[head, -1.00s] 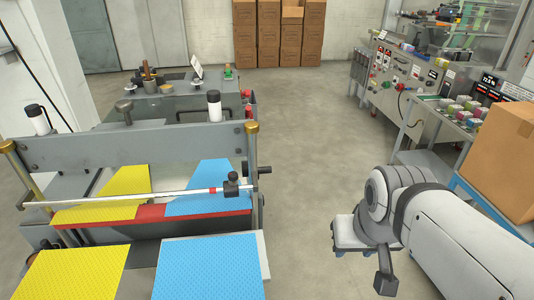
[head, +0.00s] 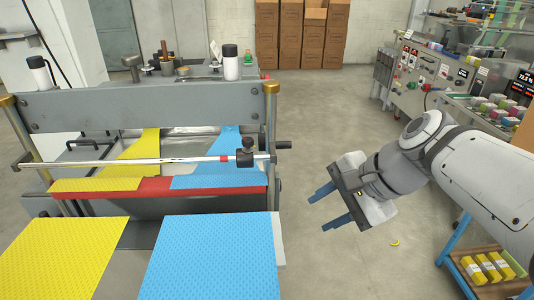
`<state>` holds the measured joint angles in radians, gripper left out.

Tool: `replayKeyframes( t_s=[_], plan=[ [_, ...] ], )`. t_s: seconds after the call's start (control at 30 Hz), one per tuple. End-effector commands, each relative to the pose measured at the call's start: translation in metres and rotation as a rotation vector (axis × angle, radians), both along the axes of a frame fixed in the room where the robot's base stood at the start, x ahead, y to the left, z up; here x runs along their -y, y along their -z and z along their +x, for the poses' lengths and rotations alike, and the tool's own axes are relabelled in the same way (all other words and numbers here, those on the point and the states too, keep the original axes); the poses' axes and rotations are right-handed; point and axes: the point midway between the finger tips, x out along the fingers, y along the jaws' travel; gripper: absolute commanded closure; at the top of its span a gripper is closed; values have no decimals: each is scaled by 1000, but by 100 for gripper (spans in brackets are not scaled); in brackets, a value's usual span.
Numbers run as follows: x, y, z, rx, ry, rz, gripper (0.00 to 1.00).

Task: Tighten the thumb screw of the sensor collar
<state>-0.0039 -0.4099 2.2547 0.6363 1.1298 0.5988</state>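The sensor collar (head: 245,157) is a small black block on the round metal rod (head: 130,163) that runs across the front of the machine. It sits near the rod's right end, just right of a red ring (head: 224,159). A dark knob on top of the collar looks like the thumb screw (head: 247,143); how tight it is cannot be seen. My gripper (head: 319,213) is right of the collar and apart from it. Its two blue fingers point left, spread apart, with nothing between them.
Yellow cloth (head: 62,252) and blue cloth (head: 208,257) lie in front of the machine. A brass-topped post (head: 271,130) and a dark side handle (head: 276,145) stand between collar and gripper. The floor (head: 330,120) beyond is clear. A blue cart (head: 452,240) with yellow packs is at lower right.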

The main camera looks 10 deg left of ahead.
Motion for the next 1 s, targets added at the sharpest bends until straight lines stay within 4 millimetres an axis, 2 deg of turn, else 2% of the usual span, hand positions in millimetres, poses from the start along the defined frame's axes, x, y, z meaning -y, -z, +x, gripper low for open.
replayKeyframes(
  t_s=[0.03,0.07,0.23,0.43,0.6,0.77,1.0],
  plan=[
    [-13,18,10,-54,68,107,62],
    [-22,17,16,-95,110,177,62],
    [-60,-3,45,-338,279,561,62],
    [-79,-37,67,-595,337,882,62],
    [-82,-57,76,-731,331,1024,62],
    [-85,-67,79,-780,322,1069,62],
    [-116,-67,81,-784,318,1068,62]
  ],
)
